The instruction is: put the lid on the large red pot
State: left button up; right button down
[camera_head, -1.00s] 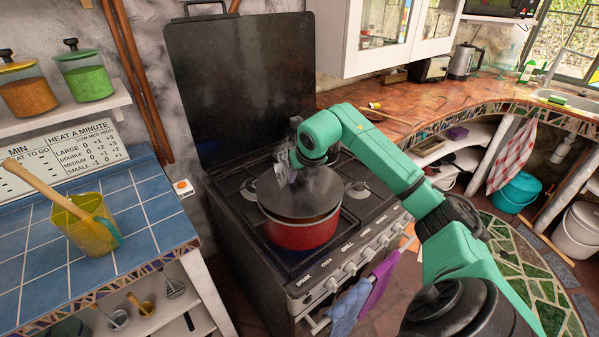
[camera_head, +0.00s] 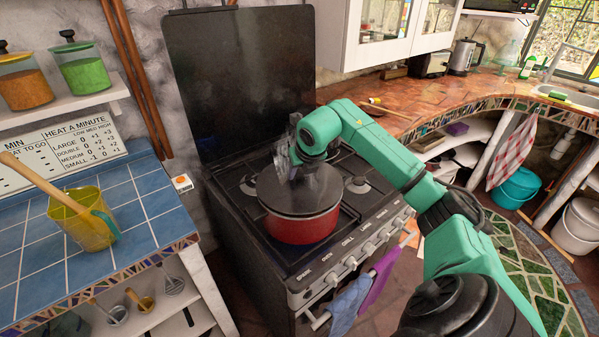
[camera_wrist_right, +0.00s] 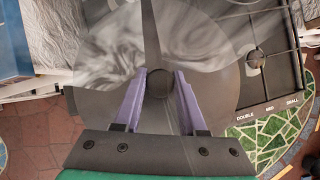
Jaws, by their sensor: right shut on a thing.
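The large red pot (camera_head: 300,229) stands on the stove at a front burner. The dark round lid (camera_head: 318,190) lies over the pot's mouth, close to level, and looks seated on the rim. My right gripper (camera_head: 296,172) is above the lid, shut on its knob. In the right wrist view the two purple fingers of my right gripper (camera_wrist_right: 160,90) are on either side of the round dark knob (camera_wrist_right: 160,82), with the lid (camera_wrist_right: 215,75) spread out below. Faint steam hangs over the lid there. My left gripper is not in view.
The black stove (camera_head: 240,212) has its tall cover (camera_head: 240,80) raised behind the pot. A blue tiled counter (camera_head: 150,205) with a yellow jug (camera_head: 85,222) is at the left. Cloths (camera_head: 350,305) hang from the stove's front rail.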

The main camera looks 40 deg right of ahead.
jog(key=shift+f, duration=0.1)
dwell(0.4)
jog(key=shift+f+b, duration=0.3)
jog(key=shift+b, duration=0.15)
dwell(0.5)
grip_release()
jog(key=shift+s+f, duration=0.1)
jog(key=shift+r+p, duration=2.75)
jog(key=shift+r, duration=0.9)
jog(key=shift+f, duration=0.1)
